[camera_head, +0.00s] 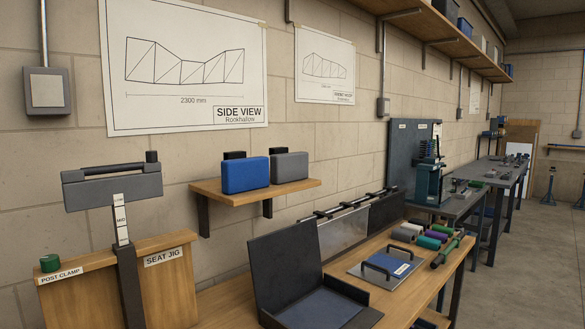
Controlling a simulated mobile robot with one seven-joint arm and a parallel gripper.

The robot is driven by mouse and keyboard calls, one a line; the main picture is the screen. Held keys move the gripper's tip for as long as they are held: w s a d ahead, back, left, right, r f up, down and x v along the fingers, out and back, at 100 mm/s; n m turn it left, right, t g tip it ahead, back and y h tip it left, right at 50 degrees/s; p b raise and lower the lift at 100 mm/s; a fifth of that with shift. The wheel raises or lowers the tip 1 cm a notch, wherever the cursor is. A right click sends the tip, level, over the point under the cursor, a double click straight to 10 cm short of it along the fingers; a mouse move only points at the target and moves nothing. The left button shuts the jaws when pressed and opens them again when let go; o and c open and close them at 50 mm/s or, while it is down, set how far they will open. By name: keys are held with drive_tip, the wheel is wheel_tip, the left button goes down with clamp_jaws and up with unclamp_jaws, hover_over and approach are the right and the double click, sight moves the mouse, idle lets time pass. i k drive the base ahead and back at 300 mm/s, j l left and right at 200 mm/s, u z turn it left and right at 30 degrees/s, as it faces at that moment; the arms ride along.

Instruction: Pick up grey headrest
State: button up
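The grey headrest (291,168) is a block with rounded edges and a black part at its upper back left. It stands upright on a small wooden wall shelf (300,186), at the right end. A blue headrest (246,175) of like shape stands just left of it, close by. A small part of the grey one's left side is hidden by the blue one. My gripper is not in view.
A seat jig (165,258) with a dark post (128,290) and grey bar (112,187) rises at the left. Below the shelf, a wooden bench (225,301) holds an open dark case (283,262), a tray (358,271) and coloured rolls (430,243). Air before the headrest looks clear.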

sight(285, 167)
drive_tip(key=i+l, duration=0.15)
drive_tip(key=l, duration=0.2)
drive_tip(key=i+l, duration=0.2)
drive_tip(key=l, duration=0.2)
drive_tip(key=i+l, duration=0.15)
drive_tip(key=l, duration=0.2)
drive_tip(key=i+l, duration=0.2)
drive_tip(key=l, duration=0.15)
drive_tip(key=i+l, duration=0.15)
drive_tip(key=l, duration=0.25)
drive_tip(key=i+l, duration=0.2)
drive_tip(key=l, duration=0.15)
drive_tip(key=i+l, duration=0.15)
drive_tip(key=l, duration=0.2)
drive_tip(key=i+l, duration=0.2)
drive_tip(key=l, duration=0.2)
drive_tip(key=u, duration=0.05)
